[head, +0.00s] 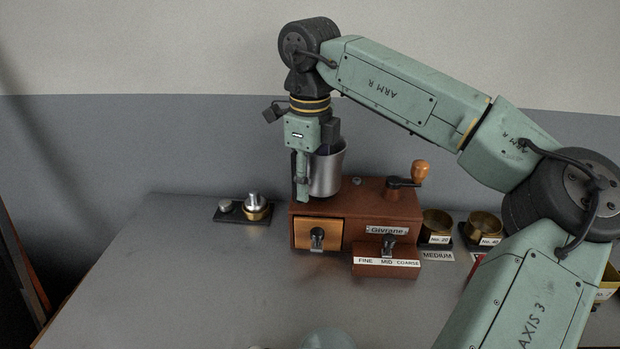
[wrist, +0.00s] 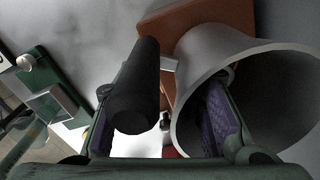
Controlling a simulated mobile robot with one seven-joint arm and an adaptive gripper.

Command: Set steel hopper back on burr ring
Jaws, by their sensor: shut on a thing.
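The steel hopper (head: 328,174) is a grey metal cup at the left part of the wooden grinder's top (head: 375,192). My gripper (head: 302,190) is at the hopper's left side, pointing down and shut on it. In the wrist view the hopper (wrist: 252,62) shows its open mouth at the right. One finger with a purple pad overlaps the mouth, and a black cylindrical handle (wrist: 138,92) is between my fingers (wrist: 165,118). The hopper looks upright in the head view. The burr ring is hidden, and I cannot tell whether the hopper touches the grinder.
A crank with a wooden knob (head: 420,172) stands at the grinder's right. A small black tray with metal weights (head: 254,208) is to the left. Brass cups (head: 436,224) stand to the right. The table's left front is mostly clear.

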